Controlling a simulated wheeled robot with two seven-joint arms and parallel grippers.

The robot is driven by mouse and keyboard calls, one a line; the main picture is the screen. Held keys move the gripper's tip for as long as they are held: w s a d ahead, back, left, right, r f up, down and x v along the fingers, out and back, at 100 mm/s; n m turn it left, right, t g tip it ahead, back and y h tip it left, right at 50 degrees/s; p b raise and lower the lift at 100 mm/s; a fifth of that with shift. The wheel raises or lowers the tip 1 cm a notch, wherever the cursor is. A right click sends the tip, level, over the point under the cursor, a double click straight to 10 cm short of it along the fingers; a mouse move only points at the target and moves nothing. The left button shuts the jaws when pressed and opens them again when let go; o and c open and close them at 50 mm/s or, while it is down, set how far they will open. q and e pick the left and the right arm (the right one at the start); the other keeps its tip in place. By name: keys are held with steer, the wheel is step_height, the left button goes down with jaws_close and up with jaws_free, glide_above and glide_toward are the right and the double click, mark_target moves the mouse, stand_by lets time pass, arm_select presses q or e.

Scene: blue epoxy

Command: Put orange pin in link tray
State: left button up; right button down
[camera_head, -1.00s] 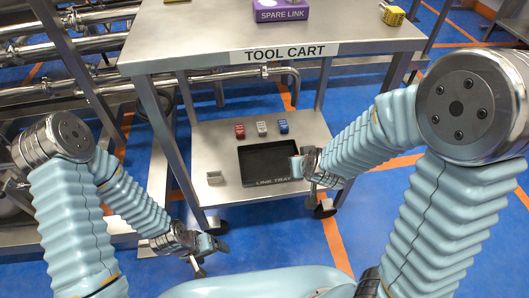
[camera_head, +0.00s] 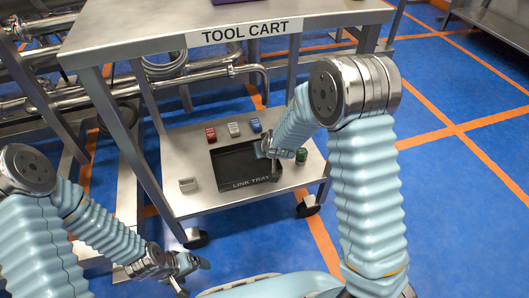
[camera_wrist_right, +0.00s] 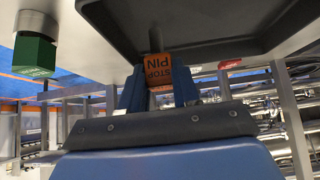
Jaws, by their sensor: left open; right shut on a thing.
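The orange pin (camera_wrist_right: 157,70), marked STOP PIN, is between the two fingers of my right gripper (camera_wrist_right: 158,88), which is shut on it. In the right wrist view the dark link tray (camera_wrist_right: 200,25) is close by the pin; I cannot tell whether they touch. In the head view the black link tray (camera_head: 225,183) lies on the cart's lower shelf. My right gripper (camera_head: 264,151) is at the tray's right side, and the pin is hidden there. My left gripper (camera_head: 187,268) is open and empty, low in front of the cart.
Red (camera_head: 210,134), white (camera_head: 233,129) and blue (camera_head: 256,125) pieces stand behind the tray. A green piece (camera_head: 301,157) is right of it, also in the right wrist view (camera_wrist_right: 34,54). A pale piece (camera_head: 187,184) is at left. The tool cart top (camera_head: 130,30) overhangs the shelf.

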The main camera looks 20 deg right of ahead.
steer(key=shift+f, duration=0.45)
steer(key=shift+r, duration=0.1)
steer(key=shift+f, duration=0.25)
steer(key=c, duration=0.8)
jaws_free()
steer(key=shift+r, duration=0.1)
